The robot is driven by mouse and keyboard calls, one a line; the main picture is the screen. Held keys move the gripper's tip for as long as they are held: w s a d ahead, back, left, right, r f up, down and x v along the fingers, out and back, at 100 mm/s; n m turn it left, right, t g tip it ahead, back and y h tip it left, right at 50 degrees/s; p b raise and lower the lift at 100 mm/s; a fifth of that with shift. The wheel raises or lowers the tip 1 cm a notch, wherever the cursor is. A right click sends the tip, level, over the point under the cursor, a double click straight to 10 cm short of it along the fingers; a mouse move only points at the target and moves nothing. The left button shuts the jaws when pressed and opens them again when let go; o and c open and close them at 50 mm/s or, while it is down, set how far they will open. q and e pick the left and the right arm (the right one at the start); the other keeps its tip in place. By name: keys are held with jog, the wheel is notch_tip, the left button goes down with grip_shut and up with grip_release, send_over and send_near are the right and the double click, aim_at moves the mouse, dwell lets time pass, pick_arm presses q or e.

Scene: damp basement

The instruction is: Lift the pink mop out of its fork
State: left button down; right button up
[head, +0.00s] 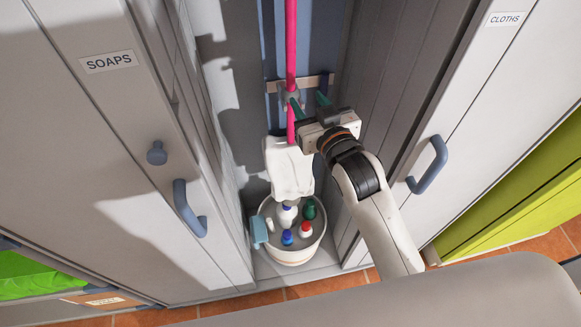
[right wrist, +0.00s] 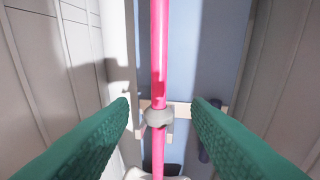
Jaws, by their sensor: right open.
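The pink mop (head: 291,45) stands upright in the recess between two cabinets, with its white cloth head (head: 288,168) hanging low. A grey fork (right wrist: 159,117) holds the handle on a pale wall rail (head: 271,87). My right gripper (head: 308,97) is open and empty, reaching toward the handle at about the fork's height. In the right wrist view the pink handle (right wrist: 159,60) lines up between the two green fingers, with a gap on each side. I cannot tell whether the fingertips reach around it. My left gripper is not in view.
A pale bucket (head: 291,257) with several bottles stands under the mop head. Grey cabinets flank the recess closely: the SOAPS cabinet (head: 110,120) at left, the CLOTHS cabinet (head: 480,85) at right. Their handles (head: 188,208) (head: 428,167) stick out. A dark peg (right wrist: 204,148) sits on the rail right of the fork.

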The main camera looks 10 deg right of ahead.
jog(key=t, duration=0.1)
send_near(292, 56)
jog(key=w, duration=0.1)
jog(key=w+p, duration=0.1)
jog(key=w, duration=0.3)
jog(key=shift+w+a+f, duration=0.1)
jog(key=shift+w+a, duration=0.1)
jog(key=shift+a, duration=0.1)
jog(key=w, duration=0.1)
jog(key=w+p, duration=0.1)
jog(key=w, duration=0.1)
jog(key=w+a+p, duration=0.1)
jog(key=w, duration=0.1)
jog(key=shift+w, duration=0.1)
jog(key=shift+w+f, duration=0.1)
jog(key=shift+w, duration=0.15)
jog(key=shift+s, duration=0.1)
jog(key=shift+c, duration=0.3)
grip_shut()
